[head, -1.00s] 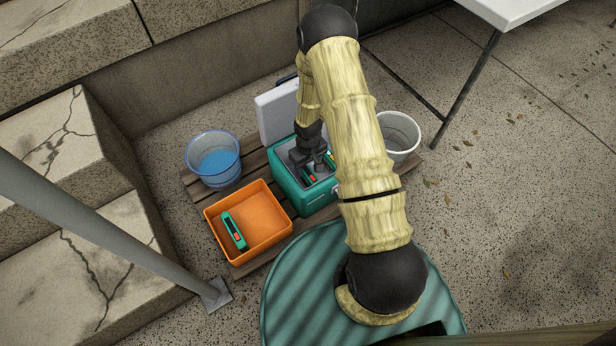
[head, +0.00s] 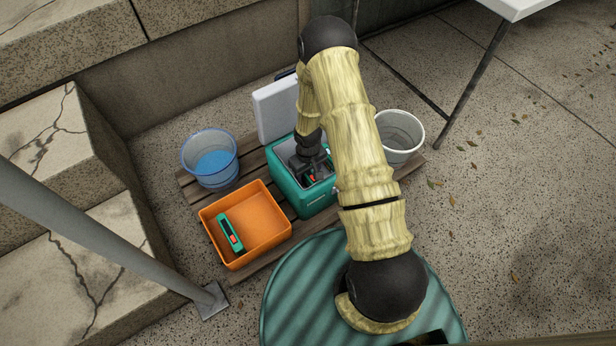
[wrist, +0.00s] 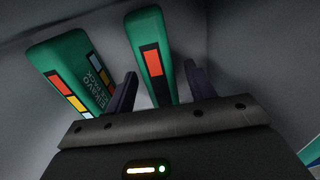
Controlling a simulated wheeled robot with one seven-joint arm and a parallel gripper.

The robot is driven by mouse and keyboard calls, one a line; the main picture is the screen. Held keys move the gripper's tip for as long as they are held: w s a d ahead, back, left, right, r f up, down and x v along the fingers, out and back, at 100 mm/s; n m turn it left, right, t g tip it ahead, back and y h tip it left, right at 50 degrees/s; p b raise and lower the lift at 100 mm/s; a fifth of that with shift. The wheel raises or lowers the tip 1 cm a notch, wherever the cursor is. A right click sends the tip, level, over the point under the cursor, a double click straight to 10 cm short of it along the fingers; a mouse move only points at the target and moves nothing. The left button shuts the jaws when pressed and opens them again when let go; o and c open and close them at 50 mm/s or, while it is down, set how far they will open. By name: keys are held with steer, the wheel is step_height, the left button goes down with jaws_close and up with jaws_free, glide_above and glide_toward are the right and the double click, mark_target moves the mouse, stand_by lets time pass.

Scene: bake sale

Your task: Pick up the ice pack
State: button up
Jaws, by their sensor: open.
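My gripper (wrist: 162,92) is open inside the teal cooler (head: 307,203). In the wrist view its two dark fingers stand on either side of a green ice pack (wrist: 148,40) with a red and black label. The fingers look apart from its faces. A second green ice pack (wrist: 68,75), with red, orange, yellow and blue patches, stands tilted just left of the left finger. In the head view, my arm hides much of the cooler's inside, and only a bit of an ice pack (head: 313,179) shows by the gripper.
The cooler's white lid (head: 275,112) stands open behind it. An orange bin (head: 262,247) holding another green pack (head: 230,234) is at left front. A blue-tinted bucket (head: 210,160) and a white bucket (head: 401,138) flank the cooler on the wooden pallet (head: 247,264). Cooler walls enclose my gripper closely.

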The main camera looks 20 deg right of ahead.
steer(key=shift+s, duration=0.1)
jaws_close()
step_height(320, 180, up, 18)
steer(key=p, duration=1.1)
